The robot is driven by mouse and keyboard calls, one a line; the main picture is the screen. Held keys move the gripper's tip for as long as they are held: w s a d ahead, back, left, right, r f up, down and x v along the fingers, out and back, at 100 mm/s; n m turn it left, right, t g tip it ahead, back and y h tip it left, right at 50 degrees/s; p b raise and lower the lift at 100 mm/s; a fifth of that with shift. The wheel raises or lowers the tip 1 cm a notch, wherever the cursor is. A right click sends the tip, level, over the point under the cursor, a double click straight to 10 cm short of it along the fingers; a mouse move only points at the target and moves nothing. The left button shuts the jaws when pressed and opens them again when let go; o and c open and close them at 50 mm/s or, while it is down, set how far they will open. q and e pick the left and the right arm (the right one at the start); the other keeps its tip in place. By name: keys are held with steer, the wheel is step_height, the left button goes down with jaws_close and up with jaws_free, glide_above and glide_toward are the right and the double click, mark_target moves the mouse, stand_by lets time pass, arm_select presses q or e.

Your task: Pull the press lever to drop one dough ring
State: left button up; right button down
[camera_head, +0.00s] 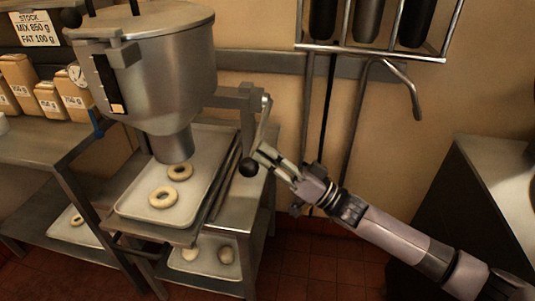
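The steel dough press (165,80) has a round hopper with a spout pointing down over a tray (205,197). One pale dough ring (180,171) lies under the spout and another ring (163,197) lies nearer the front of the tray. The press lever (262,125) hangs from the bracket at the right of the press and ends in a black knob (250,167). My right gripper (262,157) is at the lower lever, its fingertips just beside the knob. Whether the fingers grip the lever is too small to tell. My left gripper is out of view.
A rack (372,50) with hanging dark tools is on the back wall. A lower tray (205,262) holds dough pieces, and another tray (75,222) is on the left shelf. Paper bags (48,98) stand at left. A dark-sided counter (490,165) is at right.

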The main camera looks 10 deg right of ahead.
step_height(320, 180, up, 10)
stand_by(0.5)
stand_by(1.2)
